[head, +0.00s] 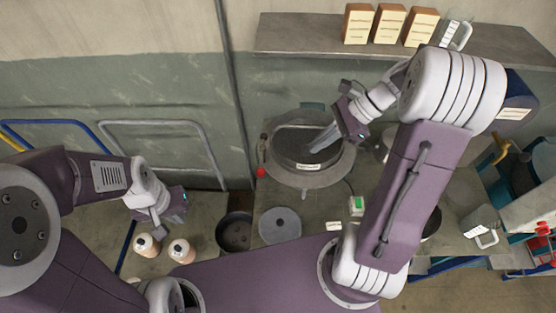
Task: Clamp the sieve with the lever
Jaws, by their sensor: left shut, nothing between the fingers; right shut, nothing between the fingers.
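The round dark sieve (290,155) sits on a grey round base (310,181) on the bench, with a small white label on its front. A red knob (260,172), seemingly the lever's end, shows at the left side of the base; the rest of the lever is hard to make out. My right gripper (312,149) is shut and empty, its fingertips over the sieve's top; I cannot tell whether they touch it. My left gripper (156,229) is shut and empty, well to the left of the sieve, above two pale bottles.
Pale bottles (180,251) stand at lower left. A dark pan (234,232) and a grey disc (280,225) lie in front of the sieve, with a small green-screened device (356,206) to the right. A wall shelf (300,37) holds several boxes behind. Metal jug at right (480,231).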

